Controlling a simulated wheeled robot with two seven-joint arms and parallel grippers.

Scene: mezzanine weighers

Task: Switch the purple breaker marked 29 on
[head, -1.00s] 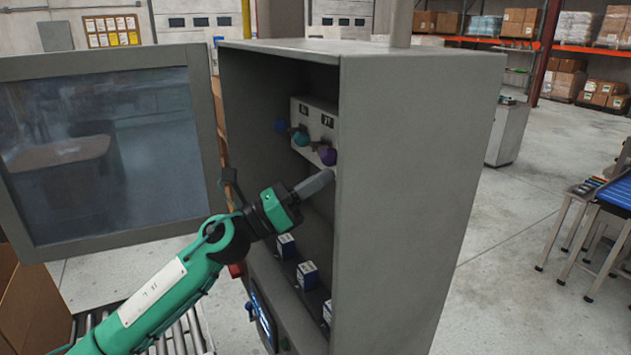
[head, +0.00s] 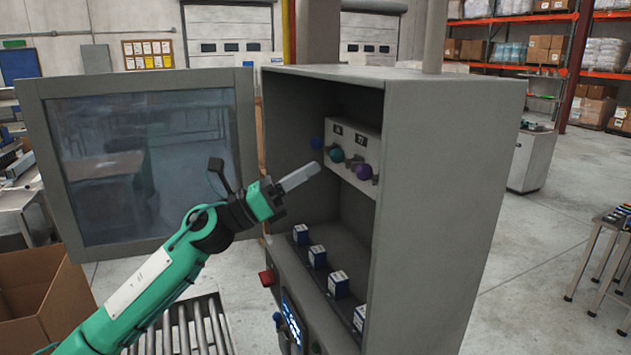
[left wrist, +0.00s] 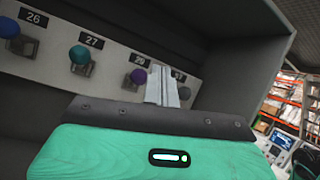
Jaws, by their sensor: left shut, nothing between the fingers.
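The purple breaker knob (head: 361,171) sits on a pale panel inside the open grey cabinet. In the left wrist view the purple knob (left wrist: 138,76) is just below the label 29 (left wrist: 140,60). I cannot tell whether its lever is on or off. My left gripper (head: 314,168) is shut and empty, in front of the cabinet opening and left of the purple knob in the head view. In the left wrist view its fingers (left wrist: 162,86) appear just right of the purple knob and partly cover another label. Contact is not visible. My right gripper is out of view.
A teal knob (left wrist: 79,54) under label 27 and a blue knob (left wrist: 9,28) near label 26 sit left of the purple one. Small blue-and-white boxes (head: 338,284) stand on the cabinet's lower ledge. The cabinet door (head: 245,150) is open at left.

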